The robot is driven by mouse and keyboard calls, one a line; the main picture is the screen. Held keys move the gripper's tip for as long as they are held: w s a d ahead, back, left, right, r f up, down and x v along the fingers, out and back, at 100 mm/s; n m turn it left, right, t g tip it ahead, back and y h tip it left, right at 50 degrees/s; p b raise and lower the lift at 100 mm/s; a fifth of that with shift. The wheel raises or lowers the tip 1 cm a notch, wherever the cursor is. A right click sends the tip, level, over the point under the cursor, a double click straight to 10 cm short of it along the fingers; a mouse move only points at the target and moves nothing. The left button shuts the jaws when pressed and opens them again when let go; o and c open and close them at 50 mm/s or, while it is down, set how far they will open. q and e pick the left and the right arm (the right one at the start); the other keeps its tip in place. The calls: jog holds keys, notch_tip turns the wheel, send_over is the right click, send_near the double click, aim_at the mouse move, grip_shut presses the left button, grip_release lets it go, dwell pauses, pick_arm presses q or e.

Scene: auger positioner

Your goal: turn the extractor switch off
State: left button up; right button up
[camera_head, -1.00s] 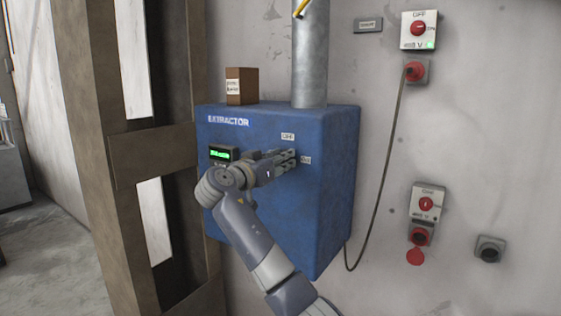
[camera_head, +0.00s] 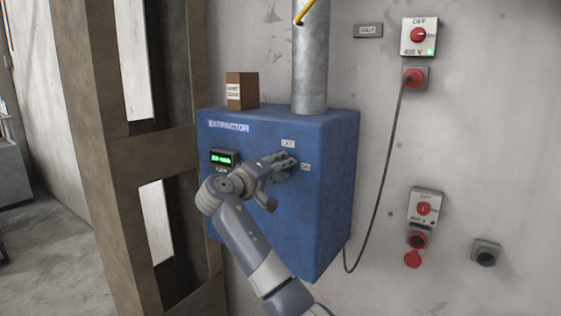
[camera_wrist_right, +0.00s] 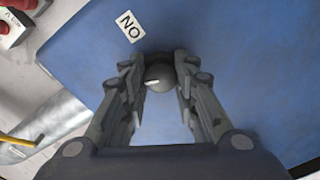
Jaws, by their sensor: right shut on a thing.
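The blue extractor box (camera_head: 325,190) hangs on the wall, with an OFF label (camera_head: 288,143) above and an ON label (camera_head: 305,167) to the right of my right gripper (camera_head: 284,167). In the right wrist view, the extractor switch (camera_wrist_right: 160,77) is a dark round knob with a white pointer mark. The fingers of my right gripper (camera_wrist_right: 160,70) are on both sides of it, shut on it. The ON label (camera_wrist_right: 130,26) is just beyond the knob, upper left there. In the head view the gripper hides the knob. My left gripper is out of view.
A small green-lit display (camera_head: 222,159) is on the box front. A brown box (camera_head: 242,91) and a metal pipe (camera_head: 310,65) stand on top. Wall switch boxes (camera_head: 419,37) and a cable (camera_head: 382,180) are to the right; a brown frame (camera_head: 150,155) is to the left.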

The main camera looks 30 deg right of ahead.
jog(key=shift+r+n+p, duration=0.1)
jog(key=shift+n+p, duration=1.05)
jog(key=shift+n, duration=0.65)
jog(key=o, duration=1.1)
jog(key=shift+d, duration=0.1)
jog(key=v, duration=1.2)
jog(key=shift+w, duration=0.1)
